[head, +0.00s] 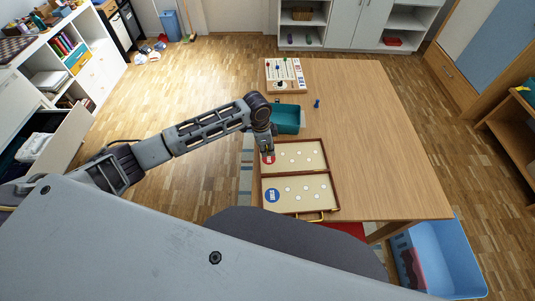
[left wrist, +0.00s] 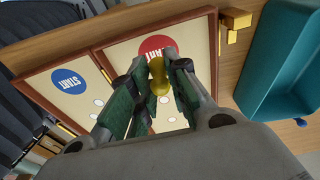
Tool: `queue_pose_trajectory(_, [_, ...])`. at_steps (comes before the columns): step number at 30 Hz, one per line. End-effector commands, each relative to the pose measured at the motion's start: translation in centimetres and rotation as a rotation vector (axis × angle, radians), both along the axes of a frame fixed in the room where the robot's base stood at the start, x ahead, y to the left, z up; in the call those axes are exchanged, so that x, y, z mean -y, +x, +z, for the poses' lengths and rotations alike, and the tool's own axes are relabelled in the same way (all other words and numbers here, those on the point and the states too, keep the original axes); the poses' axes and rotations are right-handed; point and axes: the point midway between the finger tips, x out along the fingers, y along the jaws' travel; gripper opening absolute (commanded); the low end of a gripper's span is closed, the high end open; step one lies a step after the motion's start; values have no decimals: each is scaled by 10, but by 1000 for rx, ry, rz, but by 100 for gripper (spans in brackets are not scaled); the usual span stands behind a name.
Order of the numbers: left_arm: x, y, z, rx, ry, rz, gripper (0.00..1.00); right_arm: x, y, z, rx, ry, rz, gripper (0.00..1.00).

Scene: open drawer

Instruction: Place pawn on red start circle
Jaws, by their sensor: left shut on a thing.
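A yellow pawn (left wrist: 158,76) is held between the fingertips of my left gripper (left wrist: 160,82), which is shut on it. The red start circle (left wrist: 155,46) lies just beyond the pawn in the left wrist view, partly covered by the fingers. In the head view the red circle (head: 268,160) shows just below the gripper. I cannot tell whether the pawn touches the board. My right gripper is not in view.
A blue start circle (head: 272,195) is on the board's other half. A teal bin (head: 287,119) stands behind the board on the table (head: 375,150). A blue pawn (head: 317,103) stands near it. Another game board (head: 285,76) lies at the far end. The table's right side is clear.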

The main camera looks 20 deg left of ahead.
Motion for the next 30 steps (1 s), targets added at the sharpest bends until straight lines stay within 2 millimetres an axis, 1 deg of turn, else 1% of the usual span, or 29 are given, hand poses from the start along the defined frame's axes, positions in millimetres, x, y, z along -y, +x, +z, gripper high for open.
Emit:
queue_pose_trajectory(5, [0, 0, -6, -1, 1, 0, 8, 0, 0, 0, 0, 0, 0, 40])
queue_pose_trajectory(12, [0, 0, -30, -2, 1, 1, 8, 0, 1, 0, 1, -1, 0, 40])
queue_pose_trajectory(15, [0, -1, -36, -1, 0, 0, 8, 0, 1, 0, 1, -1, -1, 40])
queue_pose_trajectory(28, [0, 0, -39, 0, 1, 0, 8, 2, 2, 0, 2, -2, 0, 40])
queue_pose_trajectory(29, [0, 0, -40, 0, 1, 0, 19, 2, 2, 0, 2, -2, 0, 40])
queue_pose_trajectory(30, [0, 0, -39, 0, 1, 0, 24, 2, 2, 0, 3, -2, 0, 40])
